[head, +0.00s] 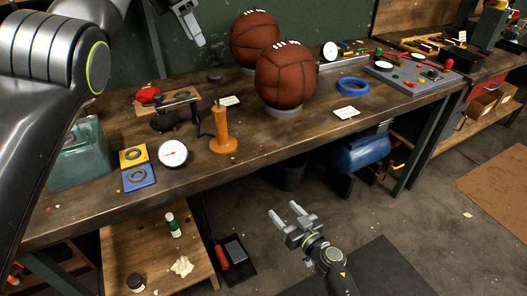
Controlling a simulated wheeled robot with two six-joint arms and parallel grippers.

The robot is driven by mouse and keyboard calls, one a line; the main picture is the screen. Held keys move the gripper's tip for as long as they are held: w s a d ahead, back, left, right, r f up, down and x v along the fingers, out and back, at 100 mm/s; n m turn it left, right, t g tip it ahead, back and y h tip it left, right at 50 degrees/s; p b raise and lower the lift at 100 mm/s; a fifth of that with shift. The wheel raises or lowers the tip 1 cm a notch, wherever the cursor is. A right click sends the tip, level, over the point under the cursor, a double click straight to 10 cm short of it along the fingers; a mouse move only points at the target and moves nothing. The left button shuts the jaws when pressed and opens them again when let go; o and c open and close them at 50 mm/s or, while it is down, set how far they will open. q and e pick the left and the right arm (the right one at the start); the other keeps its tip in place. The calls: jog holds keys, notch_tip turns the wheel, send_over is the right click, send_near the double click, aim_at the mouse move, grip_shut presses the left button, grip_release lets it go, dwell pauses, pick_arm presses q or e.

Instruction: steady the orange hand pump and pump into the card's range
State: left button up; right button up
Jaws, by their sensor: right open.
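The orange hand pump (222,130) stands upright on the workbench, its dark rod and handle (215,78) raised above the body. A white round gauge (173,154) lies to its left. A brown leather ball (285,76) sits on a ring behind and right of the pump, with a second ball (254,38) behind it. One small white card (346,112) lies right of the front ball and another (229,101) behind the pump; their print is too small to read. My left gripper (196,36) is high at the top edge, empty-looking, away from the pump. My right gripper (283,213) is open and empty, in front of the bench.
Yellow and blue pads (138,177) with rings and a green metal box (80,155) are at the bench's left. A blue ring (353,85) and a grey panel (413,75) are at the right. A blue tank (362,153) is under the bench.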

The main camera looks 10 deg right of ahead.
jog(key=w+a+r+n+y, duration=0.1)
jog(key=a+r+n+y, duration=0.15)
jog(key=r, duration=0.45)
jog(key=w+a+r+n+y, duration=0.1)
jog(key=a+r, duration=0.2)
jog(key=r, duration=0.4)
jog(key=g, duration=0.1)
send_near(224, 124)
jog(key=x, duration=1.2)
jog(key=shift+d, duration=0.1)
grip_shut()
dwell(0.4)
